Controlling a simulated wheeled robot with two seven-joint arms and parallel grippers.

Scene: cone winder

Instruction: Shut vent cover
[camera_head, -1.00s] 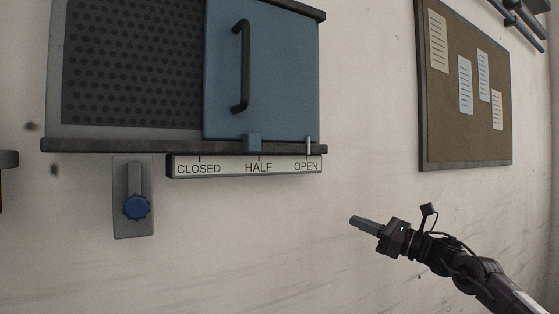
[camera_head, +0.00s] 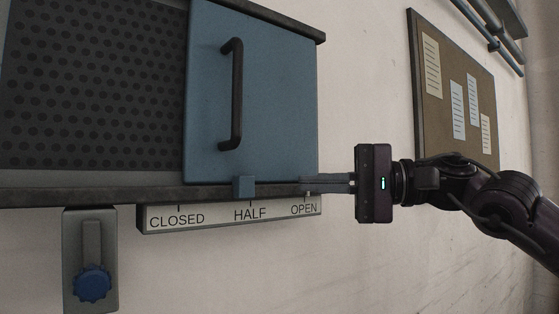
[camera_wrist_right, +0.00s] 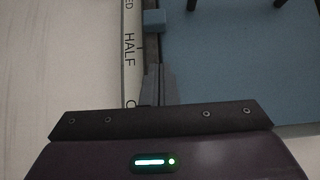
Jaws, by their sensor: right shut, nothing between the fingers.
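The vent cover (camera_head: 275,90) is a blue sliding panel with a black vertical handle (camera_head: 236,95). It covers the right part of the perforated vent (camera_head: 95,90), leaving the left part exposed. The cover's blue tab (camera_head: 243,187) stands above HALF on the scale plate (camera_head: 225,214); it also shows in the right wrist view (camera_wrist_right: 154,20). My right gripper (camera_head: 308,185) is shut and empty, its fingertips at the cover's lower right corner above OPEN, to the right of the tab. I cannot tell whether they touch the cover or rail. My left gripper is out of view.
A dark rail (camera_head: 120,194) runs under the cover. A blue knob (camera_head: 92,283) on a grey plate is below left. A cork board (camera_head: 450,85) with papers hangs right, with pipes (camera_head: 490,30) above it. The wall below the scale is clear.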

